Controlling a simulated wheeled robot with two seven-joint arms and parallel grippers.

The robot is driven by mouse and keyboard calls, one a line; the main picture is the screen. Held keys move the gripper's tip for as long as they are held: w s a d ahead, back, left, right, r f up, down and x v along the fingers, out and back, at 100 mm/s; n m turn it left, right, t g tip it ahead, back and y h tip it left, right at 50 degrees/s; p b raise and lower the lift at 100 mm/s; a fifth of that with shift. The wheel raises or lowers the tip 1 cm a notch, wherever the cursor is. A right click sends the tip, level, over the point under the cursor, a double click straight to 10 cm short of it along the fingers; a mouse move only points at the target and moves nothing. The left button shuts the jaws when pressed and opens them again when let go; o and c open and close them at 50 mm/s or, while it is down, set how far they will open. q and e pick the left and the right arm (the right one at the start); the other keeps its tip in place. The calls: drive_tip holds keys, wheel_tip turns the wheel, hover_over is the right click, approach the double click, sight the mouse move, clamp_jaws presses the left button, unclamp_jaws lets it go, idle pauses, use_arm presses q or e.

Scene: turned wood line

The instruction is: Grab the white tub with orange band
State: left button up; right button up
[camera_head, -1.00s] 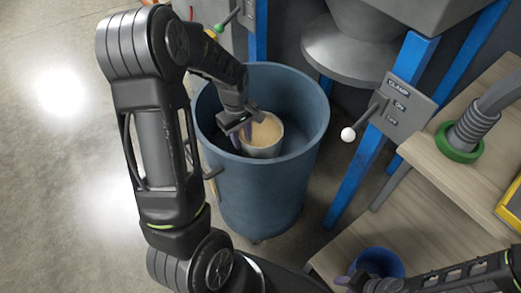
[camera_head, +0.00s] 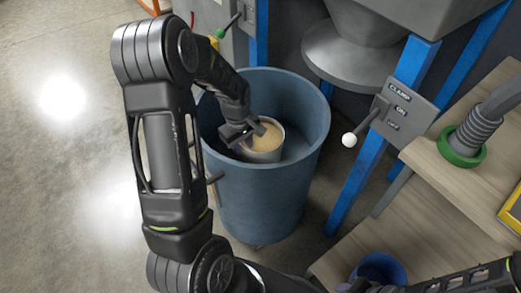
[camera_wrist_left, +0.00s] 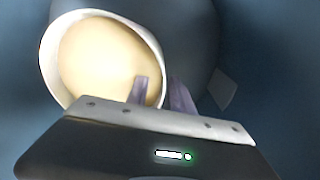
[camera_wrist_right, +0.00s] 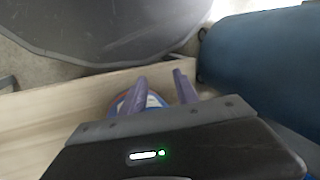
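A whitish tub (camera_head: 262,155) with tan contents stands inside a deep blue drum (camera_head: 265,195) in the head view. No orange band shows on the part of its wall that I see. My left gripper (camera_head: 240,143) is down in the drum at the tub's left side. In the left wrist view the tub (camera_wrist_left: 48,52) lies ahead of the left gripper (camera_wrist_left: 162,92). One finger is over the tub's opening and the other outside its rim, with a gap between them. My right gripper (camera_wrist_right: 160,85) is open, above a small blue container (camera_wrist_right: 124,103).
The blue container (camera_head: 382,266) sits on a wooden bench (camera_head: 425,215) at lower right. A clamp panel (camera_head: 402,108) with a white-knobbed lever (camera_head: 349,140) is on a blue post right of the drum. A grey hopper (camera_head: 360,45) hangs behind it. Floor at left is clear.

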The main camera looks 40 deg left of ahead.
sight(244, 157)
use_arm(q)
wheel_tip(244, 157, down, 4)
drive_tip(key=shift+w+f+b, duration=0.15)
drive_tip(key=shift+b, duration=0.3)
clamp_jaws()
idle(0.4)
idle(1.1)
